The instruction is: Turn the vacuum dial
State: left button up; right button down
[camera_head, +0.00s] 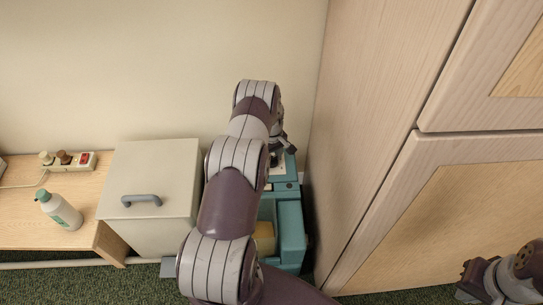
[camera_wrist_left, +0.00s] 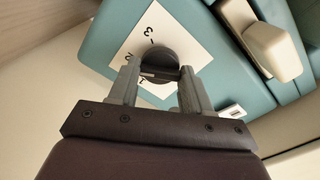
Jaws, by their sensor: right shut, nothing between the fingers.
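The vacuum (camera_head: 291,232) is a teal box-like machine on the floor, partly hidden behind my left arm. In the left wrist view its dial (camera_wrist_left: 159,60) is a round black knob on a white plate (camera_wrist_left: 133,45) marked 1, 2 and 3. My left gripper (camera_head: 281,147) is at the vacuum's top. In the left wrist view its fingers (camera_wrist_left: 158,85) stand apart, one on each side of the dial; whether they press on it cannot be told. My right gripper (camera_head: 466,284) is shut and empty at the lower right, away from the vacuum.
A tall wooden cabinet (camera_head: 376,100) stands close on the vacuum's right. On the left are a grey lidded box (camera_head: 150,170) with a handle and a low wooden bench (camera_head: 20,215) bearing a white bottle (camera_head: 62,212) and a power strip (camera_head: 80,163). A wall is behind.

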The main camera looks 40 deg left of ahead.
pick_arm(q)
jog(key=shift+c, duration=1.3)
jog(key=shift+n, duration=0.3)
jog(key=n, duration=0.3)
jog(key=shift+n+b, duration=0.3)
jog(key=n, duration=0.4)
jog(key=shift+n, duration=1.8)
